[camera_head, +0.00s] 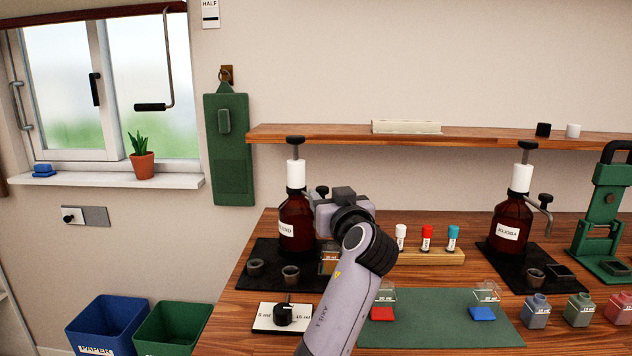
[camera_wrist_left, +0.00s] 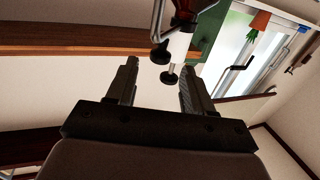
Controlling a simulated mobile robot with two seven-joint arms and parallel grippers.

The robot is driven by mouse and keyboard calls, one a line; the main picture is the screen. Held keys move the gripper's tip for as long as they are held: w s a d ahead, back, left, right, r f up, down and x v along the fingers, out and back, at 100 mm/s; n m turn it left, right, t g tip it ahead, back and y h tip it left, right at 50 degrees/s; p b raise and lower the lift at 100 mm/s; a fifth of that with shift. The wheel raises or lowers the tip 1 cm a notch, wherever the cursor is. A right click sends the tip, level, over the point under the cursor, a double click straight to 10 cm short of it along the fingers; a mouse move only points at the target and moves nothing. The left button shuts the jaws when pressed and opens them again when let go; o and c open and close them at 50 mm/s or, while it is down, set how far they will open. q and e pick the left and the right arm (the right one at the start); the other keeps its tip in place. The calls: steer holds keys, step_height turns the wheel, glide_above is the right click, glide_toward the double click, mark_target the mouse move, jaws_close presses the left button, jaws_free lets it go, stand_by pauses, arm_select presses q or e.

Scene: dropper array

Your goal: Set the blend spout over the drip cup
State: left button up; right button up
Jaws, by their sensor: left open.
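The brown blend bottle (camera_head: 297,222) stands upright on a black tray (camera_head: 262,250), with a white collar and black plunger top. Its spout is mostly hidden by my left gripper in the head view; a black knob (camera_head: 321,191) shows. In the left wrist view the metal spout (camera_wrist_left: 157,18) and its black knob (camera_wrist_left: 160,53) show. Two small grey cups, one at left (camera_head: 255,267) and one at right (camera_head: 290,273), stand at the tray's front; I cannot tell which is the drip cup. My left gripper (camera_head: 330,208) is open beside the bottle; its fingers (camera_wrist_left: 158,76) straddle the pump-head area, with no visible grip.
An amber-filled small bottle (camera_head: 328,262) is partly behind my arm. A dial plate (camera_head: 283,316) lies in front. A vial rack (camera_head: 430,256), green mat (camera_head: 440,330) and jojoba bottle (camera_head: 510,220) stand to the right. A wooden shelf (camera_head: 350,134) runs above.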

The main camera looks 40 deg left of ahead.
mark_target(322, 187)
arm_select(q)
steer(key=p+x, duration=0.1)
steer(key=x, duration=0.4)
steer(key=shift+a+r, duration=0.1)
steer(key=shift+r, duration=0.05)
steer(key=shift+x, duration=1.05)
jaws_close()
